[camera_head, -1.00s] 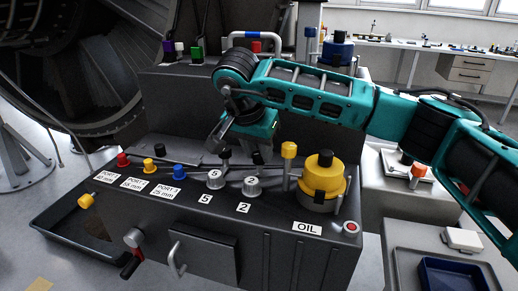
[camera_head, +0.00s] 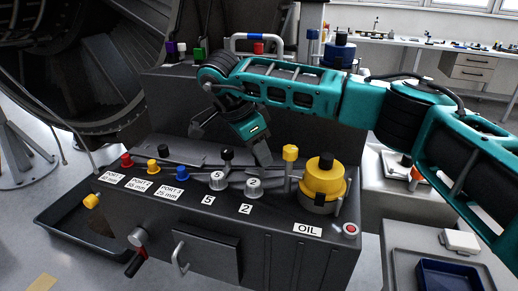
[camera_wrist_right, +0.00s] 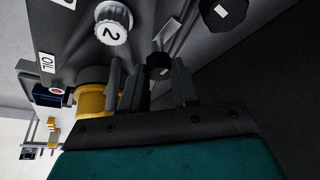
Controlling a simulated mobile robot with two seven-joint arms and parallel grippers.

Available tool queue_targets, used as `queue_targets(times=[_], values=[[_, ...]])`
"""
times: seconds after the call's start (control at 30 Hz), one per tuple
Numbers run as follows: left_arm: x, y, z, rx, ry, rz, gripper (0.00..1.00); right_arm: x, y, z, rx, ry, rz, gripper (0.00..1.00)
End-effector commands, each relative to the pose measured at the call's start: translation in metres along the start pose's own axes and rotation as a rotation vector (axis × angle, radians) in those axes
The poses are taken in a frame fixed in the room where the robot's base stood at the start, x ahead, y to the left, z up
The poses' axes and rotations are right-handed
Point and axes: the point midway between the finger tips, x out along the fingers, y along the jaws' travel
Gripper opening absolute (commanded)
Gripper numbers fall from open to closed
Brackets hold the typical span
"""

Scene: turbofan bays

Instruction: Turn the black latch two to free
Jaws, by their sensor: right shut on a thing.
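The black latch two (camera_wrist_right: 158,64) shows in the right wrist view as a black knob between the fingers of my right gripper (camera_wrist_right: 160,88). My right gripper is shut on it. In the head view my right gripper (camera_head: 263,158) reaches down behind the grey dial marked 2 (camera_head: 254,187) and hides the latch's knob. The dial also shows in the right wrist view (camera_wrist_right: 113,25). Another black knob (camera_head: 227,155) stands behind the dial marked 5 (camera_head: 217,181). My left gripper is not in view.
A yellow post (camera_head: 290,153) and the yellow oil cap (camera_head: 324,178) stand close right of my gripper. Red, yellow and blue port knobs line the left of the panel. The drip tray (camera_head: 62,238) lies at lower left. A blue-white handle (camera_head: 262,37) rises behind my arm.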

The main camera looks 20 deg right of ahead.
Motion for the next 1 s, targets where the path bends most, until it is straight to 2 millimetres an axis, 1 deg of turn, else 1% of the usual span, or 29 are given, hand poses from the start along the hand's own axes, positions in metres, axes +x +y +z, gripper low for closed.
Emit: queue_targets(times=[0.43, 0.47, 0.5, 0.7, 0.93, 1.0], values=[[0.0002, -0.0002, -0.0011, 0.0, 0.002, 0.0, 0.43, -0.0007, -0.0003, -0.0003, 0.011, -0.001, 0.002, 0.0], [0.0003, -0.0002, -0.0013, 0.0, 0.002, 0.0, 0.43, -0.0007, -0.0003, -0.0003, 0.011, -0.001, 0.002, 0.32], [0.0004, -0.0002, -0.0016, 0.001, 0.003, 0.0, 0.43, -0.0006, -0.0003, -0.0003, 0.011, -0.001, 0.002, 0.35], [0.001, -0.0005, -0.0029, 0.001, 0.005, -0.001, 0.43, -0.0004, -0.0002, -0.0002, 0.01, -0.001, 0.003, 0.55], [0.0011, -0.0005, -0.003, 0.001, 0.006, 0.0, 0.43, -0.0005, -0.0001, 0.0, 0.009, -0.001, 0.003, 0.55], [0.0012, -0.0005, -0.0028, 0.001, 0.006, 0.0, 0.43, -0.0032, -0.0003, 0.0, 0.009, -0.001, 0.002, 0.55]])
